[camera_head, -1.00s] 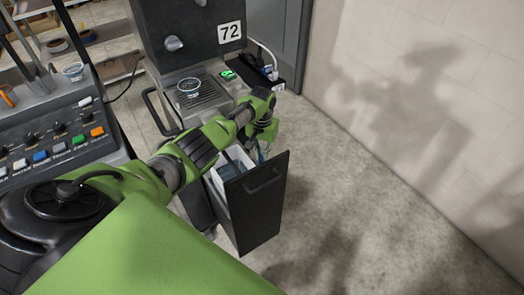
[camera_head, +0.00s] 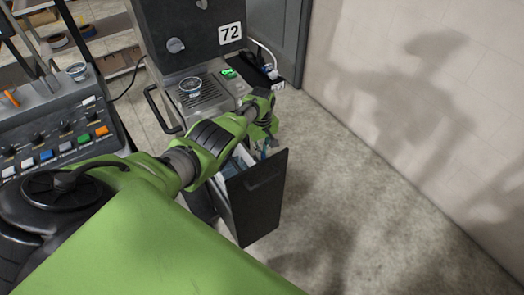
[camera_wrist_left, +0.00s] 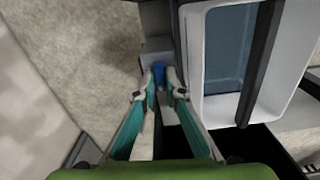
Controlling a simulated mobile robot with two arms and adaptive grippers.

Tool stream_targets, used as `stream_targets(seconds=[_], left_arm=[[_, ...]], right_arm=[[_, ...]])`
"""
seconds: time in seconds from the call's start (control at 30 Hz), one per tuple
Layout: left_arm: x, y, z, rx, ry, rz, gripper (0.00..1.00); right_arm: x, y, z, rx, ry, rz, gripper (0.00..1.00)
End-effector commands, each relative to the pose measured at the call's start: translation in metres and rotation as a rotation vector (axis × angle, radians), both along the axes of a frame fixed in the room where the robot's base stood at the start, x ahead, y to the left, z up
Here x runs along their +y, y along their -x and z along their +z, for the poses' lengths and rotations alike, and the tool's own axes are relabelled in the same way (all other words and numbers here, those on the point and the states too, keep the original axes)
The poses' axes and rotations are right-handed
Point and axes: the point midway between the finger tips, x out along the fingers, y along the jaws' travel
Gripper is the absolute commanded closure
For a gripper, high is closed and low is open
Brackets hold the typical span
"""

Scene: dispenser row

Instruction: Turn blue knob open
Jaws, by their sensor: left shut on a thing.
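The blue knob (camera_wrist_left: 158,72) shows in the left wrist view, small, between the fingertips of my left gripper (camera_wrist_left: 160,78). The gripper is shut on it, with one finger on each side. The knob sits at the end of a grey fitting beside a white bin. In the head view, my left gripper (camera_head: 265,152) hangs low at the right side of the dispenser marked 72 (camera_head: 160,35), mostly hidden by my wrist. The blue knob is hidden there. My right gripper is in neither view.
An open dark drawer (camera_head: 258,200) with a white bin stands close to my left forearm. A cup (camera_head: 190,86) is on the drip grate. A button console (camera_head: 60,130) is at left. The floor at right is clear, up to a pale wall.

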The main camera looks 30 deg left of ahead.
Motion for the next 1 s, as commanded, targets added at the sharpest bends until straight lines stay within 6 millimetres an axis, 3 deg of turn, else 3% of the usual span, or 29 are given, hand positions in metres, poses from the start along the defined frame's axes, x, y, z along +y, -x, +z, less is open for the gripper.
stream_targets(seconds=[0.77, 0.8, 0.87, 1.0], left_arm=[[0.0006, -0.0014, 0.0010, -0.004, -0.001, 0.107, 1.00], [0.0006, -0.0014, 0.0011, -0.004, -0.001, 0.107, 0.85], [0.0007, -0.0013, 0.0010, -0.004, -0.001, 0.106, 0.73], [0.0004, -0.0009, 0.0007, -0.003, -0.001, 0.105, 0.73]], right_arm=[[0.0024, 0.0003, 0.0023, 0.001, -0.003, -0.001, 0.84], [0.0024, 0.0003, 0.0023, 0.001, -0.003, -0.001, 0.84], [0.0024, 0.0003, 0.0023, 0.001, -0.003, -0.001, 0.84], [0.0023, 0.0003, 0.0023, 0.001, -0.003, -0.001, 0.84]])
